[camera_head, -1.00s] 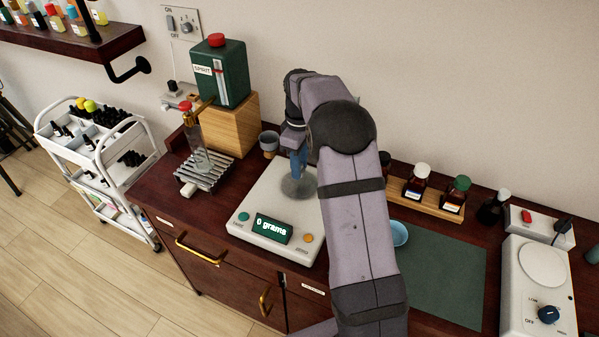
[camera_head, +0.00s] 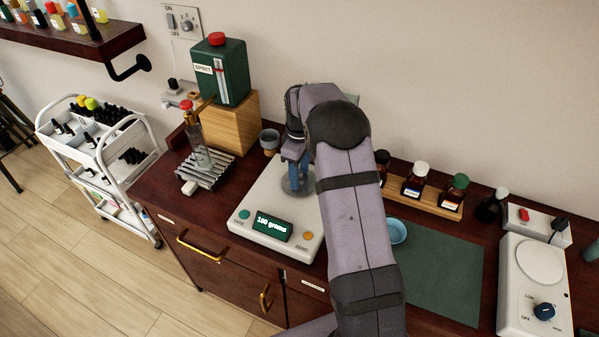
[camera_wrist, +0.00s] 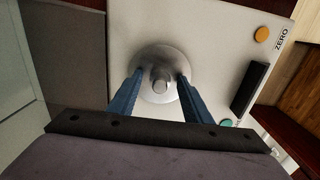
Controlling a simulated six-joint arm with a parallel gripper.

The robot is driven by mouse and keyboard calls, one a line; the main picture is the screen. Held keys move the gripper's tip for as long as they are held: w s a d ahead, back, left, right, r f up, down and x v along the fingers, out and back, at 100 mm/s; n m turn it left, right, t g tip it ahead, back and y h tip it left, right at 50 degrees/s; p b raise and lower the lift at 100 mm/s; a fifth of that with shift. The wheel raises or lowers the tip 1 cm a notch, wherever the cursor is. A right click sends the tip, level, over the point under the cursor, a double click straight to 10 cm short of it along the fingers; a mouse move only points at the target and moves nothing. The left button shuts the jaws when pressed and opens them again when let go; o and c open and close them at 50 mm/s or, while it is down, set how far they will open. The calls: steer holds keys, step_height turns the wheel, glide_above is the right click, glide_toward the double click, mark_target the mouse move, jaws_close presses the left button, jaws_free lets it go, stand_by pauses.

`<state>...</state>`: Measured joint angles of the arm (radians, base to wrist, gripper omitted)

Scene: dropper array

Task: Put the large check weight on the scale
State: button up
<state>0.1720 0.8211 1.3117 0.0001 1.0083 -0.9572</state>
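The white scale (camera_head: 255,200) stands on the counter, and its display (camera_head: 272,226) reads 100 grams. Its round grey pan (camera_head: 287,188) is partly behind my fingers. In the wrist view, a silver metal weight with a round knob (camera_wrist: 160,86) stands upright on the scale's pan (camera_wrist: 150,56). My gripper (camera_wrist: 160,76) points down over the pan with its two blue fingers on either side of the knob. A gap shows on each side of the knob, so the gripper looks open. In the head view, my gripper (camera_head: 297,180) hides the weight.
A bottle stands on a slatted metal stand (camera_head: 205,170) left of the scale. A wooden rack (camera_head: 428,198) of bottles, a blue bowl (camera_head: 397,231) and a green mat (camera_head: 440,275) lie right. A hotplate (camera_head: 540,265) is at far right.

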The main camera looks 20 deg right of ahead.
step_height(320, 180, up, 12)
steer(key=b, duration=0.2)
steer(key=shift+r+b, duration=0.15)
steer(key=shift+b, duration=0.15)
stand_by(0.4)
steer(key=s+a+f+m, duration=0.3)
steer(key=s, duration=0.6)
steer(key=s+a+f+m, duration=0.3)
steer(key=s, duration=0.7)
steer(key=s+a+f+m, duration=0.2)
steer(key=s+f+m, duration=0.1)
steer(key=s, duration=0.7)
steer(key=shift+a+f, duration=0.4)
steer(key=shift+f, duration=0.15)
